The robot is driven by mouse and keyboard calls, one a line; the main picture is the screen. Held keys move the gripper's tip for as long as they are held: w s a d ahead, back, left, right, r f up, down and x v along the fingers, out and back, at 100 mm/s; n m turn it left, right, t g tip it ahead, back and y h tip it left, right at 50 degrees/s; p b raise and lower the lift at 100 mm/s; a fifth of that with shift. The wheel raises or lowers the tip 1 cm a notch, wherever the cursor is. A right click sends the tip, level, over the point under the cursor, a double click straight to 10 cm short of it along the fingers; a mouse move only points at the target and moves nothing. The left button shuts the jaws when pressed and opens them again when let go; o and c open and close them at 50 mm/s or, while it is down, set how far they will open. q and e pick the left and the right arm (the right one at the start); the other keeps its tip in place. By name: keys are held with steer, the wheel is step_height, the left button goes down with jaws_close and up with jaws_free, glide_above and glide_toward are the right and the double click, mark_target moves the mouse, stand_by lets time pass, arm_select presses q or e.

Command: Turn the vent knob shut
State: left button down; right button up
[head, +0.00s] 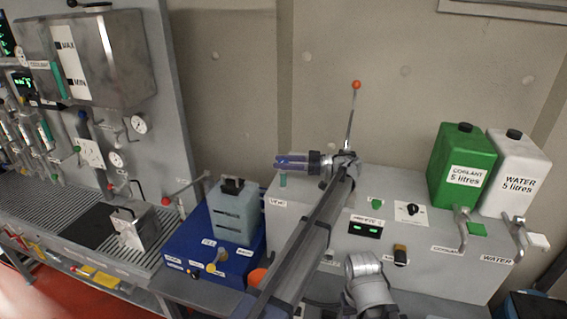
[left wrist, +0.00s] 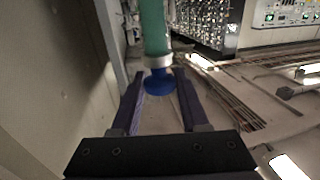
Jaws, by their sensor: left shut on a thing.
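The vent knob (left wrist: 158,82) is blue and sits on the end of a teal tube (left wrist: 153,30) with a pale collar. In the left wrist view it lies between the two fingers of my left gripper (left wrist: 159,84). In the head view my left gripper (head: 283,161) points left, shut on the knob, just above the short teal tube (head: 283,181) over the VENT label. The gripper's fingers largely cover the knob there, and its turn position cannot be read. My right gripper is not in view.
The pale cabinet (head: 330,265) carries a green can (head: 459,153) and a white can (head: 515,165) at its right. A blue box (head: 195,235) with a grey-blue container (head: 235,212) stands left. A metal tank (head: 115,55) and gauges are further left. The wall is close behind.

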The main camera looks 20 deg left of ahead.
arm_select(q)
steer(key=shift+n+g, duration=0.5)
steer(key=shift+g, duration=0.3)
steer(key=shift+c, duration=2.2)
jaws_free()
steer(key=shift+w+d, duration=0.1)
